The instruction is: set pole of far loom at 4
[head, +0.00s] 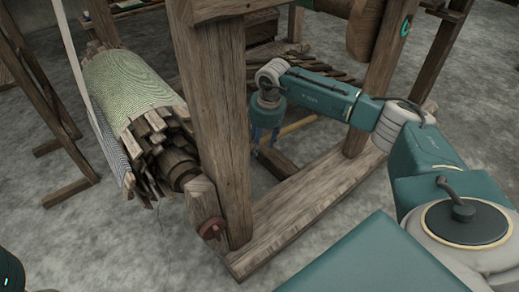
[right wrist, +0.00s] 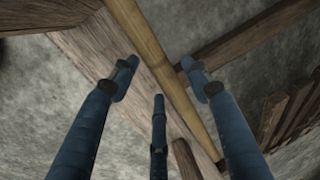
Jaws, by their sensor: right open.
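A smooth yellow-brown pole (head: 298,125) shows low inside the wooden loom frame (head: 215,120), partly hidden behind my right gripper and the upright post. In the right wrist view the pole (right wrist: 148,42) runs diagonally from top left to lower right. My right gripper (head: 262,140) points down beside the post, near the left visible end of the pole. In the right wrist view its three blue fingers (right wrist: 159,75) are spread open and empty, with the pole crossing between and beyond them. Contact with the pole cannot be told. My left gripper is out of view.
A thick upright post (head: 225,150) stands just left of my right gripper. A roll of green cloth (head: 125,85) with wooden slats sits left of it. A wooden base beam (head: 315,205) lies in front. Slanted slats (head: 315,75) are behind.

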